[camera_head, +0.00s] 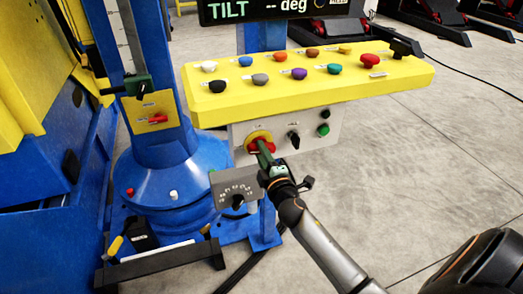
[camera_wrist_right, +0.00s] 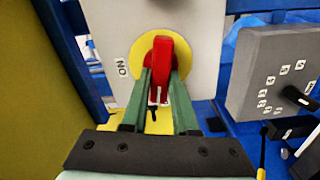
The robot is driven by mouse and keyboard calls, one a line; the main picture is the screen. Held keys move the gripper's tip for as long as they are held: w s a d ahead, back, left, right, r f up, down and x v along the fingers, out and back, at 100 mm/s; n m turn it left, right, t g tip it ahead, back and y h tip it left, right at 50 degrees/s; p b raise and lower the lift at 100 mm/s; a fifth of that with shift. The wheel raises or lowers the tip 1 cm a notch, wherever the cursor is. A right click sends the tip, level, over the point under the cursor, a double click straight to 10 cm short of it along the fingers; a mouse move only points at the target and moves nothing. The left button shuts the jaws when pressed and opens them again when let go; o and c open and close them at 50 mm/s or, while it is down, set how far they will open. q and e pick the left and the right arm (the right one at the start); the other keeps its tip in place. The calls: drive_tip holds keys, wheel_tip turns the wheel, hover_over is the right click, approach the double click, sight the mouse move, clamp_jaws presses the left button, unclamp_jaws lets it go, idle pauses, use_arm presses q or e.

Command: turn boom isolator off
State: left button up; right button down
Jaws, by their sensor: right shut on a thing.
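A red rotary isolator handle (camera_head: 268,146) sits on a round yellow plate (camera_head: 256,135) on the grey panel below the yellow console. In the right wrist view the red handle (camera_wrist_right: 162,62) stands upright on its yellow disc (camera_wrist_right: 138,50), with a label reading "ON" (camera_wrist_right: 121,68) to the disc's left. My right gripper (camera_head: 264,155) is shut on this handle, with one green finger (camera_wrist_right: 162,90) on each side of it. I cannot read the switch's name. My left gripper is in neither view.
Another red switch (camera_head: 157,119) sits on a yellow plate on the blue column. A grey dial box (camera_head: 229,187) is close below. The console (camera_head: 300,88) overhangs, with coloured buttons.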

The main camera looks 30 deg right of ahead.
drive_tip(key=shift+f+n, duration=0.1)
drive_tip(key=shift+n, duration=1.1)
drive_tip(key=c, duration=0.7)
unclamp_jaws()
drive_tip(key=shift+v, duration=6.3)
